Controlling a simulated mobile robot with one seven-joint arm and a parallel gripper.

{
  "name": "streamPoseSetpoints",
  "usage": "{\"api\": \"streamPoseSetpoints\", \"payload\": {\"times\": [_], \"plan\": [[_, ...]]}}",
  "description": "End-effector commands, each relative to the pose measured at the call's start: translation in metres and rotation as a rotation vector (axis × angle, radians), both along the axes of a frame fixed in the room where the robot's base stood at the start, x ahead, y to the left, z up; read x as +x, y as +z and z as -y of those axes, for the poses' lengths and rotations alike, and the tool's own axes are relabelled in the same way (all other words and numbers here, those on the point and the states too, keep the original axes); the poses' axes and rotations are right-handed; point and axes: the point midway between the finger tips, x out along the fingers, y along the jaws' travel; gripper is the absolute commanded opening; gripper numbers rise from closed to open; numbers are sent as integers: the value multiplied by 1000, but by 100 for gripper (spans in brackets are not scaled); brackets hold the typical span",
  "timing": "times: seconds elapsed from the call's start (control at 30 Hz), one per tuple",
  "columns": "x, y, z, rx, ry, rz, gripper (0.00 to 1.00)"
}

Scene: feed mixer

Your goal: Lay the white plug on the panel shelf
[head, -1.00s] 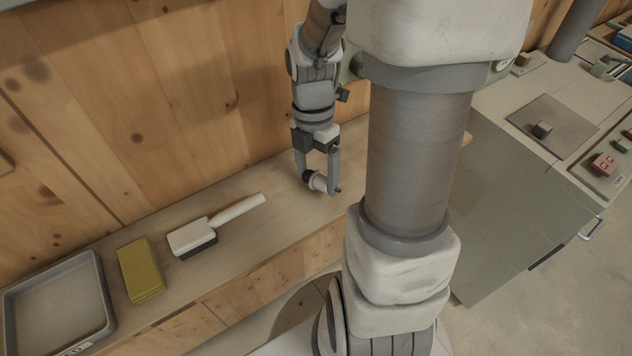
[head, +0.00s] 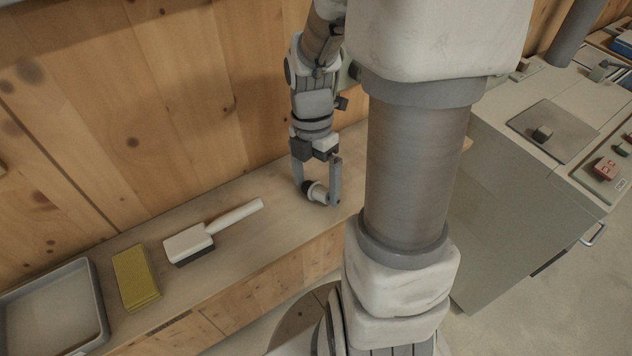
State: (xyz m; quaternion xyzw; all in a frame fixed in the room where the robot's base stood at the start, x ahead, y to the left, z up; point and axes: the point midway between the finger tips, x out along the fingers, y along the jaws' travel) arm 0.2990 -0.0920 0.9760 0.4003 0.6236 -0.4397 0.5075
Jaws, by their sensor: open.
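The white plug (head: 319,194), a small white piece with a dark part, is in the head view on the long wooden shelf (head: 275,240) along the plank wall. My gripper (head: 318,197) points down at the right part of this shelf, with its fingers open on either side of the plug. The plug appears to rest on the shelf surface, but its underside is hidden. I cannot tell whether a finger still touches it.
A grey-green cabinet (head: 510,200) with controls stands at the right. The shelf between brush and gripper is clear.

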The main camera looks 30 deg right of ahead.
Motion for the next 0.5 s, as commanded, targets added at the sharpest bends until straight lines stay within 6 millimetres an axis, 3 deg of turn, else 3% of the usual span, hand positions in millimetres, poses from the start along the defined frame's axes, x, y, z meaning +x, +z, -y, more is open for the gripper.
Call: {"api": "streamPoseSetpoints", "payload": {"times": [0.3,0.5], "plan": [[12,66,4,-2,0,7,100],[17,100,5,-2,1,5,100]]}}
